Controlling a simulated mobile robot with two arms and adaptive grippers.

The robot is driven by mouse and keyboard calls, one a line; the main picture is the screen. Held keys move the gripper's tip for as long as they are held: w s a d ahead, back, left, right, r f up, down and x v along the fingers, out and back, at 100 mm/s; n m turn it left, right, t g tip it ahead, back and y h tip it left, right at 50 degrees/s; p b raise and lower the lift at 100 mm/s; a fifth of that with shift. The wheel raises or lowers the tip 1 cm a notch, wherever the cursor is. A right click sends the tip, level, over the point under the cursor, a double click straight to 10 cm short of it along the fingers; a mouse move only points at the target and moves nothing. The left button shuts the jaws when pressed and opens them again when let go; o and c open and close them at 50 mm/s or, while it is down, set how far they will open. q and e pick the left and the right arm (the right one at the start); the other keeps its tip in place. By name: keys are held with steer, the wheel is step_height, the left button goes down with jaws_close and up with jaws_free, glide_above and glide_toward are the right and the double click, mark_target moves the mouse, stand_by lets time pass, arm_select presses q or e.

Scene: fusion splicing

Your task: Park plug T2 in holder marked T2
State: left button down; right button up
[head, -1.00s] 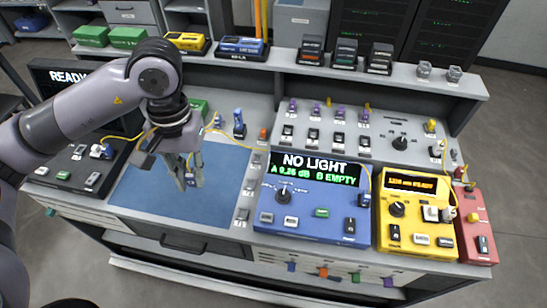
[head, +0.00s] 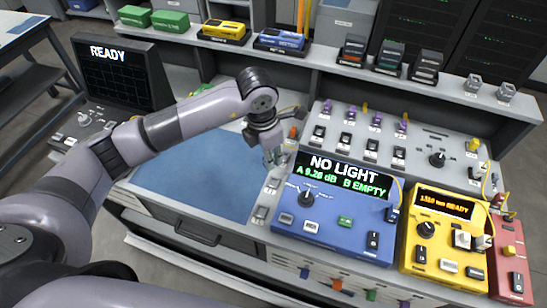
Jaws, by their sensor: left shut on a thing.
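My left gripper (head: 272,158) hangs just left of the blue meter (head: 340,208), above the upper end of a short column of small grey holders (head: 262,213). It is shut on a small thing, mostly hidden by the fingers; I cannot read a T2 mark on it. The holder labels are too small to read, so I cannot tell which one is marked T2. I cannot tell whether the held thing touches a holder. My right gripper is not in view.
The blue meter reads NO LIGHT, B EMPTY. The yellow unit (head: 445,235) and red unit (head: 510,255) stand to its right. A sloped panel with purple-capped plugs (head: 376,119) lies behind. The blue mat (head: 200,175) looks clear. A READY screen (head: 110,75) stands left.

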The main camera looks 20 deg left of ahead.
arm_select(q)
steer(key=shift+w+d+f+n+y+b, duration=0.15)
steer(key=shift+w+f+n+b, duration=0.3)
steer(key=shift+f+n, duration=1)
steer(key=shift+w+a+f+n+y+b, duration=0.15)
steer(key=shift+f+n+b, duration=0.4)
steer(key=shift+f+n, duration=0.9)
steer(key=shift+w+d+f+n+y+b, duration=0.1)
steer(key=shift+w+f+n+b, duration=0.35)
steer(key=shift+f+n, duration=1)
steer(key=shift+f+m+b, duration=0.35)
steer(key=shift+f+m, duration=0.1)
steer(key=shift+f, duration=0.5)
steer(key=shift+w, duration=0.2)
steer(key=shift+b, duration=0.35)
steer(key=shift+f+b, duration=0.45)
steer(key=shift+f, duration=0.1)
